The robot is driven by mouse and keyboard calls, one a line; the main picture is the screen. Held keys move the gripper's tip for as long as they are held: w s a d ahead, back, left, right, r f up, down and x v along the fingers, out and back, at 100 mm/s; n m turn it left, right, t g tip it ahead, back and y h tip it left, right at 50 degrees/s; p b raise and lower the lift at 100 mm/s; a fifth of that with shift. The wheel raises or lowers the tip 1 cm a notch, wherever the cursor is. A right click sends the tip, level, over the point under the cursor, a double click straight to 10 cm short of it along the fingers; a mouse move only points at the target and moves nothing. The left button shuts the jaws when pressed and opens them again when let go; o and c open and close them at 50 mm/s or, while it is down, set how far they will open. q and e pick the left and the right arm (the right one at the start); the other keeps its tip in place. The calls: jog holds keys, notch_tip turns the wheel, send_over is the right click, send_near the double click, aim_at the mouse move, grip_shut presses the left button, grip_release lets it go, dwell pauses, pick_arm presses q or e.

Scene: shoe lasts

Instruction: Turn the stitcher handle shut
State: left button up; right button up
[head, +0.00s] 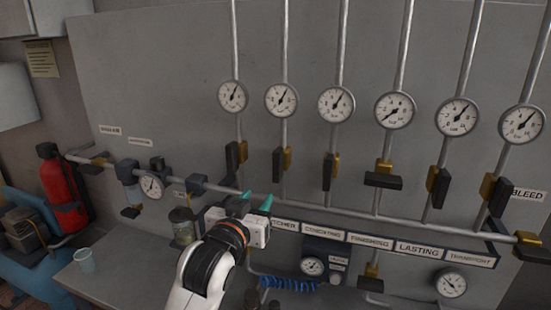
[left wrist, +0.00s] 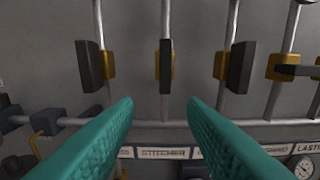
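The stitcher valve, second from the left in the row, has a black handle (head: 277,165) standing upright along its pipe, with a brass body (head: 287,157) behind it. In the left wrist view this handle (left wrist: 166,60) is seen edge-on, centred ahead between the fingers. The partly covered STITCHER label (head: 284,226) is on the strip below; it reads fully in the left wrist view (left wrist: 162,153). My left gripper (head: 257,199) is open and empty, with teal fingers, below and left of the handle and apart from it. My right gripper is not in view.
Neighbouring upright handles stand at left (head: 232,158) and right (head: 328,170). The fourth handle (head: 383,181) lies crosswise. A horizontal pipe (head: 340,212) runs below the valves, and gauges (head: 281,100) sit above. A red extinguisher (head: 63,188) and a cup (head: 85,260) are at left.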

aim_at(275, 167)
pick_arm(q)
jog(key=shift+t+h, duration=0.3)
jog(key=w+d+r+p, duration=0.1)
jog(key=w, duration=0.2)
jog(key=w+d+r+p, duration=0.1)
jog(key=w, duration=0.2)
jog(key=w+d+p, duration=0.1)
jog(key=w+p, duration=0.1)
jog(key=w, duration=0.1)
jog(key=shift+w+d+r, duration=0.15)
jog(key=shift+d+r, duration=0.2)
jog(key=shift+r, duration=0.05)
jog(key=shift+x, duration=0.9)
jog(key=shift+f, duration=0.15)
jog(key=shift+c, duration=0.4)
grip_shut()
